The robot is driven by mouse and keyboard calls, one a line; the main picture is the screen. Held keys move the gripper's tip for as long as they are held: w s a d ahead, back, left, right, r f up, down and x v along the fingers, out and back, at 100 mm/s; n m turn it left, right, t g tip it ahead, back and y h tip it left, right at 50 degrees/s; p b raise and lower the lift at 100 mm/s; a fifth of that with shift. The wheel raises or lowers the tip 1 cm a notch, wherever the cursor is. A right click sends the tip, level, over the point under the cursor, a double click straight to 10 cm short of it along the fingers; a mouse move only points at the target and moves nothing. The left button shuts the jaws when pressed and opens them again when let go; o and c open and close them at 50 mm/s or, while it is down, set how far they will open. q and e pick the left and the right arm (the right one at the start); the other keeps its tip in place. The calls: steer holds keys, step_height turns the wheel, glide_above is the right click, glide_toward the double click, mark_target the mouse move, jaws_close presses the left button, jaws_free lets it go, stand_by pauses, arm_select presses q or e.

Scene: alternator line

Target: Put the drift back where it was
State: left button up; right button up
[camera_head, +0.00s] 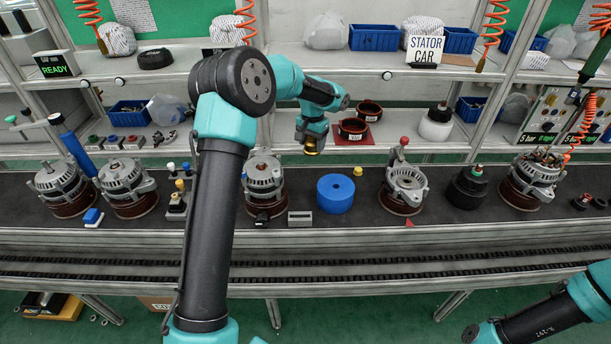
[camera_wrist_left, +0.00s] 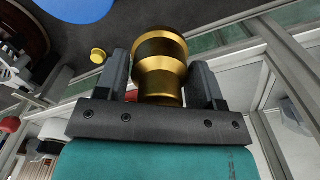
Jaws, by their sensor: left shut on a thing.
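The drift, a gold-coloured stepped round piece with a dark band (camera_wrist_left: 160,65), stands between the two fingers of my left gripper (camera_wrist_left: 158,85) in the left wrist view. In the head view my left gripper (camera_head: 312,141) is shut on it, above the back edge of the bench. Only the drift's gold lower end (camera_head: 312,149) shows there, pointing down. The drift is clear of the bench surface. My right gripper is not in view; only part of my right arm shows at the bottom right.
Below are a blue round block (camera_head: 336,194), a small yellow cap (camera_head: 358,171) and a grey block (camera_head: 300,219). An alternator (camera_head: 263,178) stands left, another with a red-knobbed tool (camera_head: 404,187) right. Dark red rings (camera_head: 353,129) lie on a red mat (camera_head: 358,139) behind.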

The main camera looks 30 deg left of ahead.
arm_select(q)
steer(key=a+f, duration=0.1)
steer(key=a, duration=0.1)
steer(key=w+a+f, duration=0.1)
steer(key=a+f, duration=0.1)
steer(key=shift+w+a+f, duration=0.1)
steer(key=shift+a+f, duration=0.1)
steer(key=shift+a, duration=0.1)
steer(key=shift+f, duration=0.15)
steer(key=shift+f, duration=3)
steer(key=shift+f, duration=1.85)
steer(key=shift+f, duration=0.2)
steer(key=o, duration=1.2)
